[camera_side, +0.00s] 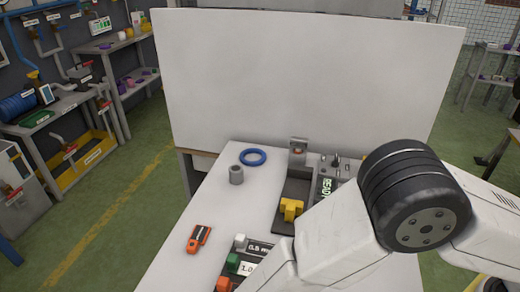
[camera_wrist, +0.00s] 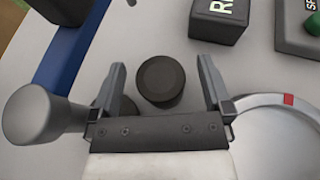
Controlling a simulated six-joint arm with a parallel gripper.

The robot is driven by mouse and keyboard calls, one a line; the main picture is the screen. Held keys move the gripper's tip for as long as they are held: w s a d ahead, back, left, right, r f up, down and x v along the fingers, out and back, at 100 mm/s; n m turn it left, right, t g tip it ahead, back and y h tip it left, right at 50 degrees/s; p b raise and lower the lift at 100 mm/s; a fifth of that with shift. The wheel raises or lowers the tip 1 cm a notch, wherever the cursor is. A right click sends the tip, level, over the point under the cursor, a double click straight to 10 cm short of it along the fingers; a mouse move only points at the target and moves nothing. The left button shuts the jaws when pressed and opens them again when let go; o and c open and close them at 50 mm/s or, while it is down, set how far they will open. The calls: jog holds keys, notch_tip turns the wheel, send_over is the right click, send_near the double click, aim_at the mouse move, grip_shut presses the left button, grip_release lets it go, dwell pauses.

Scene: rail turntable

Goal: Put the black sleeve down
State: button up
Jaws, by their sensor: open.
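The black sleeve (camera_wrist: 161,80) shows in the wrist view as a short dark cylinder with a round top, standing on the pale surface. My gripper (camera_wrist: 162,74) is open, with one finger on each side of it. Gaps show between the sleeve and both fingers, so they appear apart. A second dark shape (camera_wrist: 127,107) is partly hidden behind the left finger; I cannot tell what it is. In the side view my arm covers the right of the table, and neither the gripper nor the black sleeve can be made out.
In the wrist view, a round metal plate (camera_wrist: 274,130) with a red mark is at right, a grey cylindrical part (camera_wrist: 38,115) at left, and a dark labelled block (camera_wrist: 219,22) above. In the side view, a blue ring (camera_side: 252,157), grey sleeve (camera_side: 236,175) and yellow part (camera_side: 291,209) are on the table.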

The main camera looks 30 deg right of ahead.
jog(key=shift+s+a+f, duration=0.15)
jog(key=shift+s+f, duration=0.05)
jog(key=shift+s, duration=0.2)
grip_shut()
dwell(0.4)
